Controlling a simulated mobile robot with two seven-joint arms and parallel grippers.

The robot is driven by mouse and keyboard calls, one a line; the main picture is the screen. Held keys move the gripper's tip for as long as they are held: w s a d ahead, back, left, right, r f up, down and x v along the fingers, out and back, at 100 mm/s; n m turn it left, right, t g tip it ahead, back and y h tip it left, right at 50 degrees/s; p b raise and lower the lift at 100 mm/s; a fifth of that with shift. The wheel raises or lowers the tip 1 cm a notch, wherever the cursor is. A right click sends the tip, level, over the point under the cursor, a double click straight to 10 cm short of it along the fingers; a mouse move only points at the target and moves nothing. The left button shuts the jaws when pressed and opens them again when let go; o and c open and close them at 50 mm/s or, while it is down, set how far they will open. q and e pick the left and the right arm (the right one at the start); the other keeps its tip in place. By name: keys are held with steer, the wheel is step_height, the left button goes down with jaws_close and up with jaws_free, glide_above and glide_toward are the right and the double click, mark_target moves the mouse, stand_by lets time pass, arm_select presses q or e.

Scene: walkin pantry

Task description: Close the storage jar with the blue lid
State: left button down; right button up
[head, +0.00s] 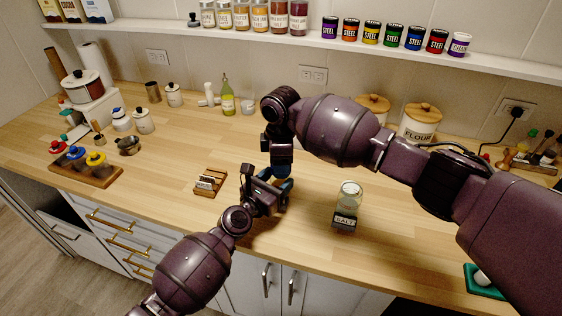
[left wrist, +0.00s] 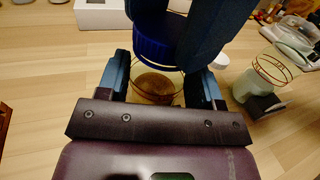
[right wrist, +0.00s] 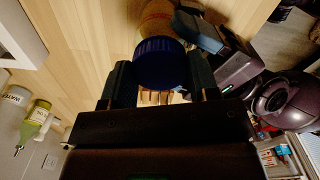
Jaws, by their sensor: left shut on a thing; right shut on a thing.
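The blue lid (left wrist: 153,38) is round with a ribbed edge. My right gripper (head: 280,166) is shut on it and points down; the lid also shows between its fingers in the right wrist view (right wrist: 160,62). The storage jar (left wrist: 157,88) is clear glass with brownish contents. My left gripper (head: 277,188) is shut on it from the side, and part of the jar shows in the right wrist view (right wrist: 155,20). The lid is over the jar's mouth in the left wrist view. I cannot tell whether it touches the rim. In the head view my grippers mostly hide both.
A glass salt jar (head: 346,203) stands to the right on the counter (head: 330,255). A small wooden rack (head: 210,182) is to the left. A wooden board (head: 88,172) with red, blue and yellow pieces lies further left. A flour canister (head: 420,122) stands behind.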

steer(key=m, duration=1.1)
steer(key=shift+m, duration=0.3)
steer(key=o, duration=1.1)
steer(key=shift+r, duration=0.1)
step_height(320, 180, up, 12)
arm_select(q)
steer(key=shift+c, duration=0.9)
jaws_free()
